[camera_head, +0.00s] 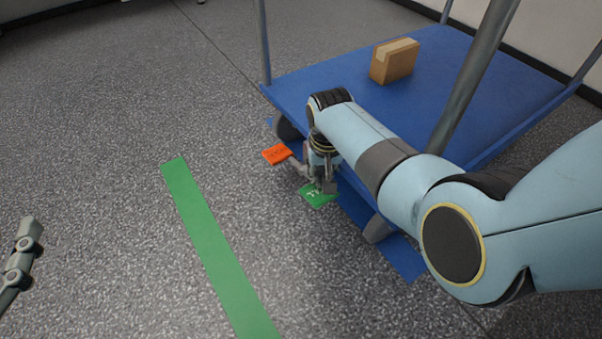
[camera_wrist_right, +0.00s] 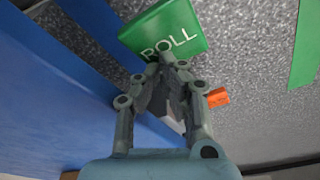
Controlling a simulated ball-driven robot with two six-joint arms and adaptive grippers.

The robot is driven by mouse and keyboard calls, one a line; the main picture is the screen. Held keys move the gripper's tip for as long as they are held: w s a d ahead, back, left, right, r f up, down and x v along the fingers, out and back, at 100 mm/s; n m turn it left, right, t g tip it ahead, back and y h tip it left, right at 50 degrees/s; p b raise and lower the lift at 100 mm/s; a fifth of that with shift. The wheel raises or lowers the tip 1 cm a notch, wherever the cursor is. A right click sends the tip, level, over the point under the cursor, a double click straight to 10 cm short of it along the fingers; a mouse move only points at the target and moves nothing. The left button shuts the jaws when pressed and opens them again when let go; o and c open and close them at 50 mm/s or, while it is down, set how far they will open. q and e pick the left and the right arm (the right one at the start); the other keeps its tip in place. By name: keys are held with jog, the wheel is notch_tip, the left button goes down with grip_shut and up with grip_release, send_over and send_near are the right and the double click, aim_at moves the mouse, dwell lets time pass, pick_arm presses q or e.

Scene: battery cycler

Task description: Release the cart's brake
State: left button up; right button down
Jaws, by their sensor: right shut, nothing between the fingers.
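The cart (camera_head: 440,105) has a blue deck with grey posts. Two pedals stick out low at its near side. The green pedal (camera_head: 312,196) reads ROLL in the wrist view (camera_wrist_right: 182,22). The orange pedal (camera_head: 275,154) lies to its left on a grey lever, its lettering too small to read; it also shows in the wrist view (camera_wrist_right: 218,97). My right gripper (camera_head: 322,186) is shut and empty, pointing down, fingertips (camera_wrist_right: 172,60) at the green pedal's edge. I cannot tell whether they touch. My left gripper (camera_head: 27,240) is partly in view at the left edge, away from the cart.
A cardboard box (camera_head: 394,62) sits on the cart deck. Dark wheels show under the deck edge. Blue tape (camera_head: 400,256) lies on the floor by the cart. A green floor stripe (camera_head: 215,245) runs left of the pedals. The speckled grey floor on the left is clear.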

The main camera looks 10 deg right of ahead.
pick_arm(q)
jog(key=shift+s+f+b, duration=0.2)
jog(key=shift+f+b, duration=0.7)
jog(key=shift+f, duration=0.3)
pick_arm(e)
jog(key=shift+f, duration=1.5)
jog(key=shift+w+r+p, duration=0.1)
jog(key=shift+r+p, duration=0.9)
jog(key=shift+r, duration=0.2)
notch_tip(320, 180, up, 5)
jog(key=p, duration=0.4)
pick_arm(q)
notch_tip(320, 180, up, 9)
jog(key=w, duration=0.1)
jog(key=shift+f+t, duration=0.2)
jog(key=shift+t, duration=0.2)
pick_arm(e)
jog(key=shift+f, duration=0.15)
pick_arm(q)
jog(key=shift+w+f, duration=0.1)
